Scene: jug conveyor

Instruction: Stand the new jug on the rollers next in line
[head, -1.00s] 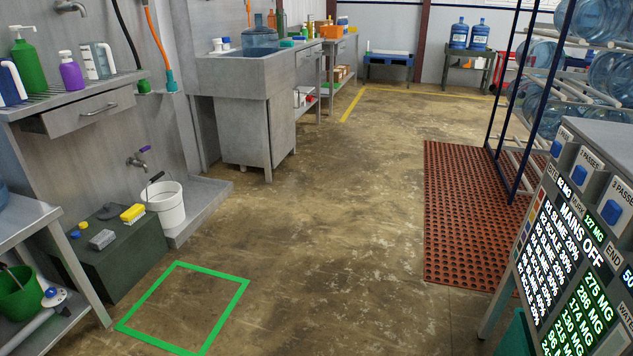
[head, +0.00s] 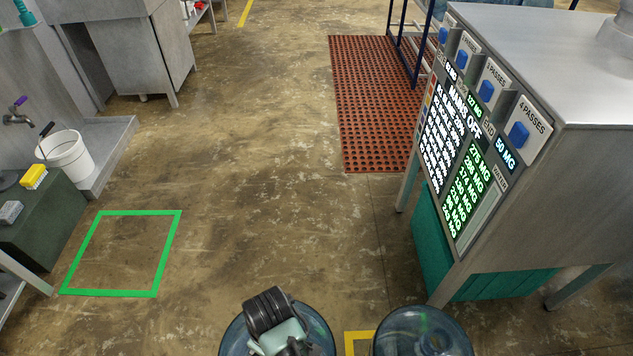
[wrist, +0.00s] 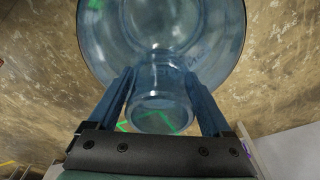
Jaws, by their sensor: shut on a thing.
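A clear blue jug (wrist: 165,30) fills the upper part of the wrist view. My gripper (wrist: 160,74) is shut on its neck, with one blue finger on each side. The same held jug (head: 231,338) shows at the bottom edge of the head view, partly behind my wrist and cut off by the frame. A second blue jug (head: 425,335) is to its right, apart from it and also cut off. What that jug stands on is hidden. I cannot make out any rollers in these views.
A grey machine (head: 575,200) with lit panels stands at the right. A red mat (head: 370,100) lies beyond it. A green floor square (head: 168,245) is empty at the left, near a white bucket (head: 68,155). The concrete floor between is clear.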

